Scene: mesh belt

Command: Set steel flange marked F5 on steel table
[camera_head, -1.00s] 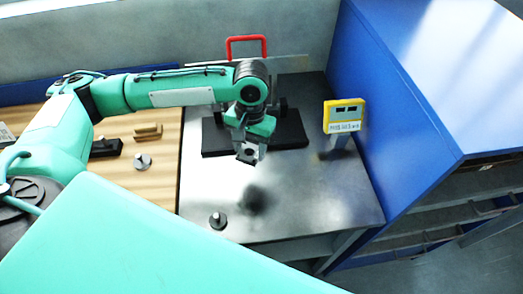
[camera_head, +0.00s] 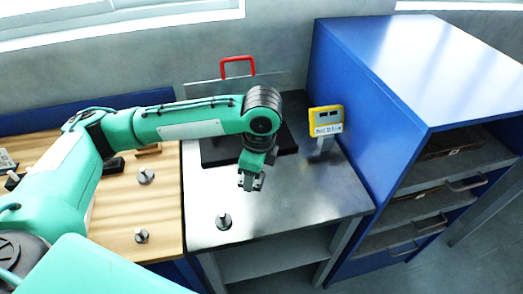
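A small grey steel flange (camera_head: 223,221) with an upright stub stands near the front left of the steel table (camera_head: 290,208). Two similar flanges stand on the wooden table to the left, one farther back (camera_head: 146,175) and one near the front edge (camera_head: 141,235). No F5 marking is readable on any of them. My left gripper (camera_head: 251,184) hangs above the steel table, behind and to the right of the flange there and apart from it. Its fingers look spread with nothing between them. My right gripper is out of view.
A dark device (camera_head: 222,150) with a red handle (camera_head: 238,62) sits at the back of the steel table, partly behind my arm. A yellow display (camera_head: 326,120) stands at the back right, beside a blue cabinet (camera_head: 345,75). The table's front right is clear.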

